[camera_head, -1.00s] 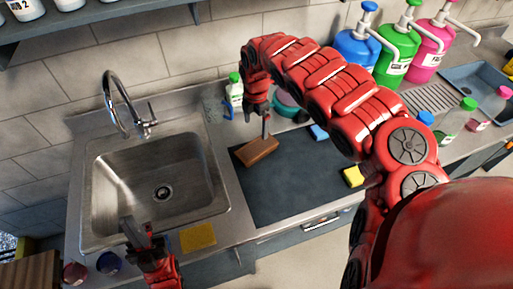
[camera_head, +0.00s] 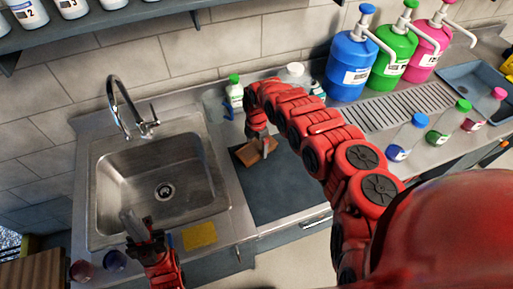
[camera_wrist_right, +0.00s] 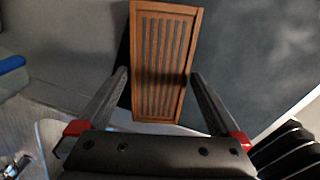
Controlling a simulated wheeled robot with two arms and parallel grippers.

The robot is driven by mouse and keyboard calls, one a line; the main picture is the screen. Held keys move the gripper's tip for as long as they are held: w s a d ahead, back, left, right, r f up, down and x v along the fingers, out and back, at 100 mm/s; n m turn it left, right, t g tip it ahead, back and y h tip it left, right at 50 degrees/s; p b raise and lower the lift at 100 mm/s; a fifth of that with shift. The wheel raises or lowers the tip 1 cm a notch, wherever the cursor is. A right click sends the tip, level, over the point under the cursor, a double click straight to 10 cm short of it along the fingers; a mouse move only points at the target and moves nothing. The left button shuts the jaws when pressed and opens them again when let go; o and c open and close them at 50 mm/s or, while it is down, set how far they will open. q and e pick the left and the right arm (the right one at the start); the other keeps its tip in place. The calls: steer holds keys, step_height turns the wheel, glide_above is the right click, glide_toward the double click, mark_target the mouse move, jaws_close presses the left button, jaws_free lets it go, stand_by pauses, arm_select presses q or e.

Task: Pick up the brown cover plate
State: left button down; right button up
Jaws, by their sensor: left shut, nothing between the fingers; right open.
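The brown cover plate (camera_head: 246,154) lies on the dark mat (camera_head: 275,190) right of the sink. In the right wrist view the plate (camera_wrist_right: 163,62) is a slatted rectangle with a raised rim, its near end reaching between the fingers. My right gripper (camera_head: 264,146) is at the plate in the head view. In the right wrist view my right gripper (camera_wrist_right: 158,82) is open, one finger on each side of the plate, with gaps visible; I cannot tell its height above the mat. My left gripper (camera_head: 130,220) is shut and empty over the sink's front edge.
The steel sink (camera_head: 160,185) with its tap (camera_head: 125,105) is on the left. A yellow sponge (camera_head: 199,235) lies on the front edge. A green-capped bottle (camera_head: 235,92) stands behind the mat. Pump bottles (camera_head: 348,60) and small bottles (camera_head: 408,135) stand to the right.

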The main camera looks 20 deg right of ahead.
steer(key=shift+f, duration=0.9)
steer(key=c, duration=1.3)
steer(key=shift+w+a+r, duration=0.1)
steer(key=shift+r, duration=0.05)
steer(key=shift+c, duration=0.2)
